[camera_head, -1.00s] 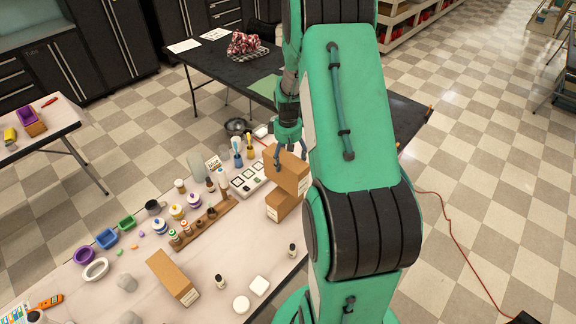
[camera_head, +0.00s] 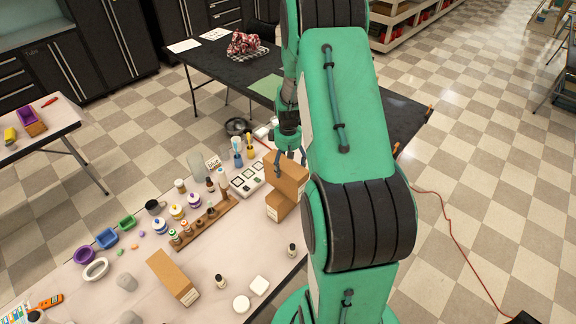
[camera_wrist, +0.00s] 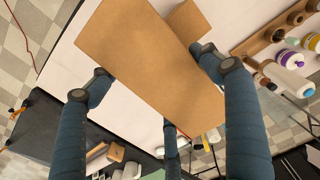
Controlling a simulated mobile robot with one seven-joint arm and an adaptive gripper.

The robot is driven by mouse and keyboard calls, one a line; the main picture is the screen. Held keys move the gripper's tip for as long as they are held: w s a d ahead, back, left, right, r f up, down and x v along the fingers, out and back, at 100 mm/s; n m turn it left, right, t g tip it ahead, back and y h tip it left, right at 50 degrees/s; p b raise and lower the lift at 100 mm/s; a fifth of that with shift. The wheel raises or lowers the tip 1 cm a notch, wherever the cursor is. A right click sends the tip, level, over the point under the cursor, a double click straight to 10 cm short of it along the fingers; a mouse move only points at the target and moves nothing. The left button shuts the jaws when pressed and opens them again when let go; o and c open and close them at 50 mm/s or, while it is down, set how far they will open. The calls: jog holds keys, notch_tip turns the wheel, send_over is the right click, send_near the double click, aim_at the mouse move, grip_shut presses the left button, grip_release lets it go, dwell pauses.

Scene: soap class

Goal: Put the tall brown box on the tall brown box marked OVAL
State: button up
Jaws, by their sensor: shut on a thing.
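A tall brown box (camera_head: 290,178) is held by my gripper (camera_head: 291,160), whose fingers are shut on it. The held box is over another brown box (camera_head: 277,208) on the near table's right side and partly hides it; I cannot tell whether they touch. In the wrist view the held box (camera_wrist: 150,60) lies slanted between my fingers (camera_wrist: 162,80), and part of the lower box (camera_wrist: 188,20) shows beyond it. I cannot read an OVAL mark on any box.
The pale table (camera_head: 215,255) also bears a wooden rack (camera_head: 205,222) with small bottles, a white tray (camera_head: 247,181) with dark squares, and colored bowls at left. A black table (camera_head: 215,65) stands behind.

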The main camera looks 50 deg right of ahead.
jog(key=o, duration=1.6)
jog(key=shift+f, duration=0.1)
notch_tip(320, 180, up, 12)
jog(key=shift+r, duration=0.15)
